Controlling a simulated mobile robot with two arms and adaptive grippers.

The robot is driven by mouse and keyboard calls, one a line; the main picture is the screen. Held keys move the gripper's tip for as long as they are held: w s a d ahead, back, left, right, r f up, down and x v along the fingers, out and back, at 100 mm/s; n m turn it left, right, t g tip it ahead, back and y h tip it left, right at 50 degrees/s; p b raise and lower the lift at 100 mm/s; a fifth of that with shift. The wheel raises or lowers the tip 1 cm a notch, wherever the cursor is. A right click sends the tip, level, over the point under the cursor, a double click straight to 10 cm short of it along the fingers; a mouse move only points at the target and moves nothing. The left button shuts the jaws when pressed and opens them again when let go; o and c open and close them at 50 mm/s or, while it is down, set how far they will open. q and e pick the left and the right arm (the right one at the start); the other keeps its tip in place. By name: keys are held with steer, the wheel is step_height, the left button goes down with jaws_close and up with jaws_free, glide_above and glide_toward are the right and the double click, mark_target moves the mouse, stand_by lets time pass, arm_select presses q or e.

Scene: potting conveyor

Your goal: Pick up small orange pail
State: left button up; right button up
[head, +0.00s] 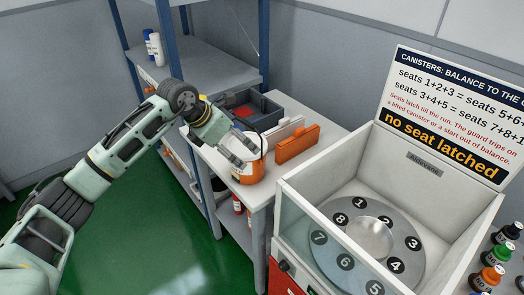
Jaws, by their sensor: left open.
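A small orange pail (249,172) with a pale upper part stands on the light side table (225,172), left of the white machine. My left gripper (244,151) is at the pail's top, its fingers pointing down and to the right. The gripper is open, and its fingers overlap the upper part of the pail in the picture. I cannot tell whether they touch it. The gripper hides part of the pail's rim. My right gripper is not in view.
An orange case (297,146) and a white case (282,133) stand close behind the pail. A dark grey crate (268,112) is further back. The white machine (300,187) with a numbered rotor (330,245) stands to the right. Blue shelf posts (265,45) rise behind my arm.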

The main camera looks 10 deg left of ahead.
mark_target(239, 148)
arm_select(q)
steer(key=shift+w+d+f, duration=0.2)
steer(key=shift+w+d, duration=0.05)
steer(key=shift+w, duration=0.05)
steer(key=shift+w+d+f, duration=0.15)
steer(key=shift+f, duration=0.2)
steer(key=shift+p+x, duration=1)
steer(key=shift+x, duration=0.2)
steer(key=x, duration=0.2)
steer(key=shift+w+f+p, duration=0.2)
steer(key=shift+f+p, duration=0.1)
steer(key=shift+f, duration=0.05)
steer(key=shift+w+d+f, duration=0.2)
steer(key=shift+f, duration=0.05)
steer(key=shift+a+f, duration=0.1)
steer(key=c, duration=1.7)
steer(key=shift+w, duration=0.1)
steer(key=shift+c, duration=0.5)
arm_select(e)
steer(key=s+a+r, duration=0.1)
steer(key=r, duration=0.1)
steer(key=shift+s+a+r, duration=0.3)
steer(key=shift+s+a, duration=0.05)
